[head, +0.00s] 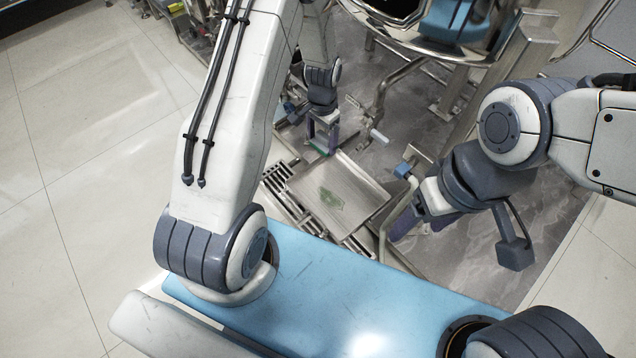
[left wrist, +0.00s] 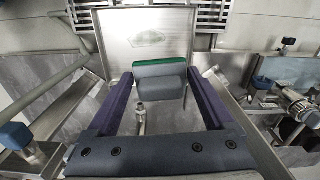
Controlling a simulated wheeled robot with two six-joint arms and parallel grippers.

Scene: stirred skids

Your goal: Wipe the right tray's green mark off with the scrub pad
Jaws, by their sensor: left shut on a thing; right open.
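A shallow metal tray (head: 362,197) lies in the middle of the head view, with a faint green mark (head: 331,199) on its floor. The tray (left wrist: 118,45) and mark (left wrist: 148,37) also show at the top of the left wrist view. My left gripper (head: 322,138) is at the tray's far edge, shut on the scrub pad, a grey block with a green face (left wrist: 160,67). The pad appears apart from the mark; its height over the tray is hard to tell. My right gripper (head: 418,226) is open and empty, right of the tray.
A slatted metal rack (head: 283,190) adjoins the tray's left side. Pipes and a blue-handled valve (head: 403,170) stand close on the right. A shiny vessel (head: 400,12) is at the back. Open floor (head: 90,150) lies to the left.

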